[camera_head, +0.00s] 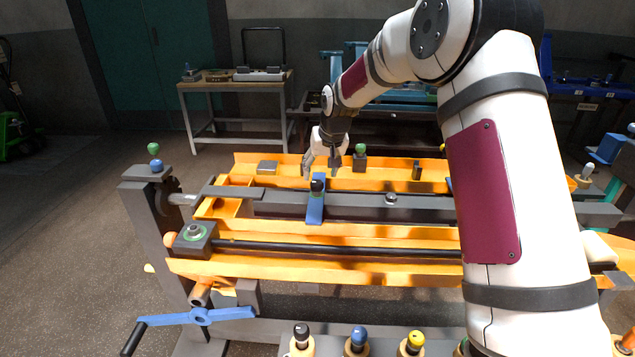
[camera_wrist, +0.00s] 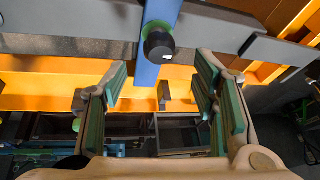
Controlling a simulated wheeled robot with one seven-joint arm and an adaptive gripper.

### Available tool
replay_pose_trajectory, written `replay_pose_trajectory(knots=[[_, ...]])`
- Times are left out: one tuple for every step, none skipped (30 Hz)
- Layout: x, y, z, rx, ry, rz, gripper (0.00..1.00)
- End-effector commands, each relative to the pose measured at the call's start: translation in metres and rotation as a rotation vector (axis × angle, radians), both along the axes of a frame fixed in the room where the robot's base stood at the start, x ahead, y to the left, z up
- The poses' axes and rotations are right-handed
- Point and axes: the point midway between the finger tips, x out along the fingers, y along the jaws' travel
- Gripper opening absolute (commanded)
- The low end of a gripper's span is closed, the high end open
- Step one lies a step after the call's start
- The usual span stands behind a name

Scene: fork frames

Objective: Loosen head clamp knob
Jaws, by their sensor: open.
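A round black knob (camera_head: 317,186) with a white mark sits on a blue clamp bar (camera_head: 316,208) that crosses the dark grey beam of the orange frame. In the wrist view the knob (camera_wrist: 159,47) faces me, with a green ring behind it, on the blue bar (camera_wrist: 149,72). My gripper (camera_head: 320,172) is over the frame, close to the knob on its far side. In the wrist view my gripper (camera_wrist: 165,82) is open and empty, its green-padded fingers wide apart. The knob lies ahead, just above the gap between the fingertips, and no finger appears to touch it.
A green-topped knob (camera_head: 361,149) stands on the frame's far rail. A black rod (camera_head: 340,248) runs along the near side. A blue crank handle (camera_head: 200,317) is at front left. Several coloured-top knobs (camera_head: 358,338) stand in front. A workbench (camera_head: 235,85) stands behind.

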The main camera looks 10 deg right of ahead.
Motion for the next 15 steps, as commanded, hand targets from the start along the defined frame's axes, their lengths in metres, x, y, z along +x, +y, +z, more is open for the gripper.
replay_pose_trajectory(knots=[[0.003,0.001,-0.011,0.0,0.004,0.0,0.54],[0.005,0.001,-0.016,-0.001,0.004,0.001,0.54],[0.008,0.002,-0.022,0.0,0.003,0.001,0.54],[0.01,0.002,-0.026,0.0,0.003,0.001,0.54],[0.012,0.002,-0.031,0.0,0.003,0.001,0.54],[0.014,0.003,-0.035,0.0,0.002,0.001,0.54],[0.016,0.003,-0.039,0.0,0.002,0.001,0.54],[0.017,0.003,-0.042,0.0,0.003,0.001,0.54],[0.019,0.003,-0.045,0.0,0.002,0.001,0.54],[0.02,0.004,-0.047,-0.001,0.001,0.001,0.54],[0.02,0.004,-0.049,-0.001,0.001,0.001,0.54],[0.021,0.004,-0.051,-0.001,0.0,0.001,0.54],[0.022,0.004,-0.052,-0.001,0.0,0.001,0.54],[0.022,0.004,-0.053,-0.001,0.0,0.001,0.54],[0.022,0.004,-0.054,-0.001,0.0,0.001,0.54]])
